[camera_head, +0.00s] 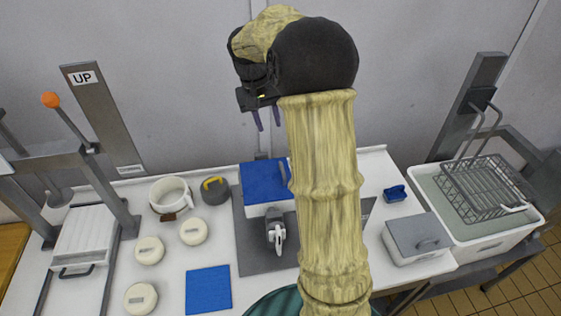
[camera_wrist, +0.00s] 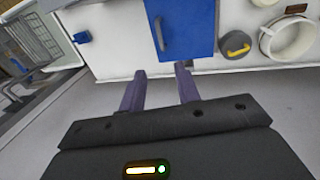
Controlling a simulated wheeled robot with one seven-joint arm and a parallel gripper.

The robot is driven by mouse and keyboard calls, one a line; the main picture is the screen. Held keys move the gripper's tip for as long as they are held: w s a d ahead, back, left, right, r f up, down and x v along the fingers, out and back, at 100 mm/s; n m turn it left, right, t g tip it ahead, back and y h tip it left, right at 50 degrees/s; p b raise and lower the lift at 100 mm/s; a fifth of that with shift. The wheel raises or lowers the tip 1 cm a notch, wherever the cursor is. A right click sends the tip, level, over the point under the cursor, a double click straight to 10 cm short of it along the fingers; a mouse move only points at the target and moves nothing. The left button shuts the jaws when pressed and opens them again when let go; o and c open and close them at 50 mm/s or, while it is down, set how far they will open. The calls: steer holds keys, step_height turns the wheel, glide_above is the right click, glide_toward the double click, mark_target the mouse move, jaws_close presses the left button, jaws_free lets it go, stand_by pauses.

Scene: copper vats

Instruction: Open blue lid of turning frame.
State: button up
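The blue lid (camera_head: 262,181) lies flat and closed on top of a white box-shaped turning frame (camera_head: 255,210) in the middle of the table. A grey-blue handle (camera_head: 284,172) stands on the lid's right side, partly hidden by my arm. In the wrist view the blue lid (camera_wrist: 185,25) and its handle (camera_wrist: 158,33) lie beyond the fingertips. My gripper (camera_head: 266,119) is raised above and behind the frame, pointing down. Its two purple fingers (camera_wrist: 160,70) are apart with nothing between them and do not touch the lid.
A dark weight with a yellow handle (camera_head: 215,189) and a white pot (camera_head: 171,196) stand left of the frame. A grey-lidded box (camera_head: 418,238) and a basin with a wire basket (camera_head: 487,188) stand right. The wall is close behind.

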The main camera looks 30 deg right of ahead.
steer(key=p, duration=0.5)
glide_toward(282, 168)
steer(key=f, duration=0.2)
steer(key=d+f, duration=0.1)
steer(key=f, duration=0.4)
steer(key=shift+s+d+f, duration=0.25)
steer(key=shift+f, duration=0.1)
jaws_close()
